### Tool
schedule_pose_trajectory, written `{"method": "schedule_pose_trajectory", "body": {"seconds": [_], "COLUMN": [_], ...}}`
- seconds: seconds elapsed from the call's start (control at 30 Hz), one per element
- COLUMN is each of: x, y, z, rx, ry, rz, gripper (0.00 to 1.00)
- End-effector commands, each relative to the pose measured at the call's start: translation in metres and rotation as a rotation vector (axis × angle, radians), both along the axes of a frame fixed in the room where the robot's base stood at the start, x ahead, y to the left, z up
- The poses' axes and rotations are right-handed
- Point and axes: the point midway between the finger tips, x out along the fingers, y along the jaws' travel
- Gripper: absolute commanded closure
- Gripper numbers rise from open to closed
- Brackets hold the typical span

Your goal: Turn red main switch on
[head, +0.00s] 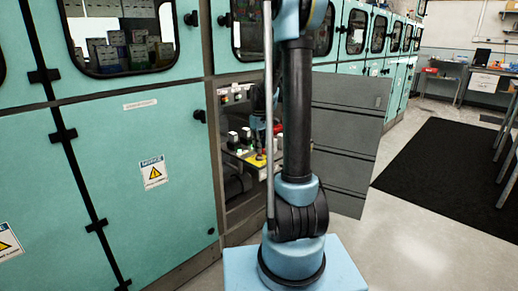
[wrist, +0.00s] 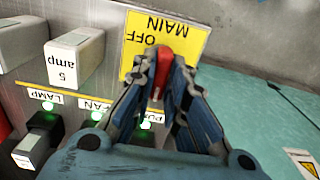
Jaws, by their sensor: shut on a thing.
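The red main switch (wrist: 165,62) is in the middle of the wrist view, on a yellow plate (wrist: 190,35). The plate's words "MAIN" and "OFF" appear upside down; the rest of it is hidden behind my fingers. My gripper (wrist: 163,72) is shut on the red switch, with a finger on each side of it. The switch's lower part is hidden, and I cannot tell its exact setting. In the head view my arm reaches into the open cabinet, and the yellow-and-grey control panel (head: 247,158) is partly hidden behind it.
White blocks, one marked "5 amp" (wrist: 75,55), stand left of the plate. Green lights (wrist: 47,105) glow below, labelled "LAMP", "FAN" and one partly covered. The grey cabinet door (head: 345,140) stands open right of my arm.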

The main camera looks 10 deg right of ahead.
Motion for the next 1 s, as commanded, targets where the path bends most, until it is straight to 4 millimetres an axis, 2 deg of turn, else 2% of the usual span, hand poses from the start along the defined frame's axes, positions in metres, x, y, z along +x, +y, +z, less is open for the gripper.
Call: {"method": "schedule_pose_trajectory", "body": {"seconds": [0.33,0.37,0.43,0.8,1.0], "x": [0.001,0.001,0.001,0.000,0.000], "y": [-0.001,-0.001,-0.001,0.000,0.000], "z": [0.000,0.000,0.000,0.001,0.019], "rx": [-0.002,-0.002,-0.002,-0.001,-0.001], "ry": [-0.002,-0.002,-0.001,-0.001,-0.001], "rz": [0.002,0.002,0.002,0.001,0.001], "gripper": [1.00,0.82,0.67,0.67,0.67]}}
